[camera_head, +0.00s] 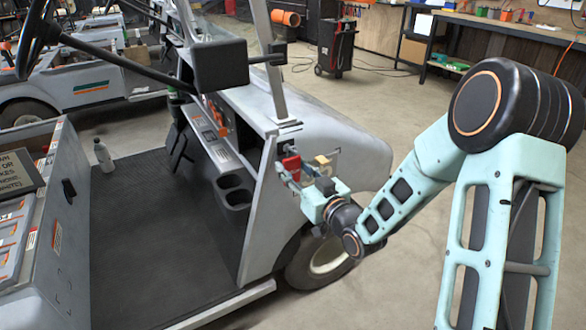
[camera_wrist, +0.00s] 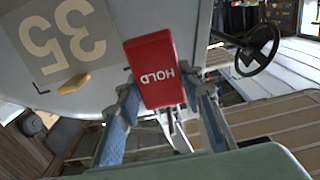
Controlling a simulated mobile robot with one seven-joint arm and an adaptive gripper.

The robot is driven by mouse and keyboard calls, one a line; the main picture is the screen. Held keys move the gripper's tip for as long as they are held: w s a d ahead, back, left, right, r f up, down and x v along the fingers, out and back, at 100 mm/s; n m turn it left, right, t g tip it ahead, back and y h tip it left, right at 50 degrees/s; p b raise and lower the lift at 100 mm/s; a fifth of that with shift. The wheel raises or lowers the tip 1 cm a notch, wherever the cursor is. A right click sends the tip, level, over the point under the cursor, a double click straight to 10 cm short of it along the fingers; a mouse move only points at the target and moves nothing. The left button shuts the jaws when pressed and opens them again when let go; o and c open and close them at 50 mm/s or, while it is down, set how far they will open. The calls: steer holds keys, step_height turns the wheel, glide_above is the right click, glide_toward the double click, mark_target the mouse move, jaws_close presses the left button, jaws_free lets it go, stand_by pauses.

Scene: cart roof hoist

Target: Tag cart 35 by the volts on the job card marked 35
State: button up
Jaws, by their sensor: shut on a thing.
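My gripper (camera_wrist: 160,92) is shut on a red tag (camera_wrist: 152,68) lettered HOLD, which appears upside down in the wrist view. In the head view my gripper (camera_head: 308,184) holds the red tag (camera_head: 291,163) beside the front of the nearest grey cart (camera_head: 345,125). A grey plate marked 35 (camera_wrist: 62,40) shows upside down on the cart's pale body in the wrist view, left of the tag.
The cart's black steering wheel (camera_head: 38,38) and bare floor tray (camera_head: 150,240) are at left. A white bottle (camera_head: 103,155) stands on the tray. A partly readable sign (camera_head: 18,172) is at far left. A black wheeled unit (camera_head: 336,45) and a workbench (camera_head: 510,22) stand behind.

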steer(key=o, duration=1.4)
